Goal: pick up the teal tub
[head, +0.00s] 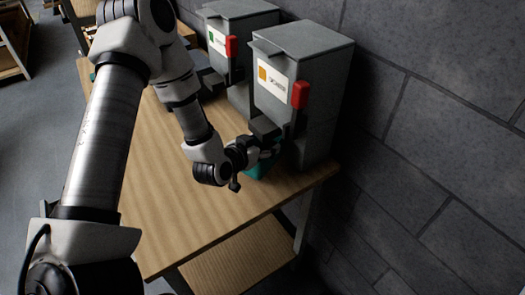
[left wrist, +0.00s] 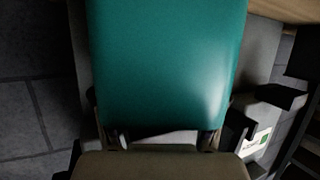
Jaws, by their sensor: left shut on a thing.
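The teal tub (head: 261,168) is at the near dispenser's spout, at the right side of the wooden table, partly hidden by my left gripper (head: 259,153). In the left wrist view the teal tub (left wrist: 165,65) fills the middle, between the finger pads of my left gripper (left wrist: 163,138). My left gripper is shut on the tub. I cannot tell whether the tub's base touches the table. My right gripper is not in view.
The near grey dispenser (head: 322,75) has an orange label and a red lever (head: 300,95). A second grey dispenser (head: 245,20) with a green label stands behind it. A block wall (head: 430,130) runs along the right. The wooden table's (head: 165,215) near part is clear.

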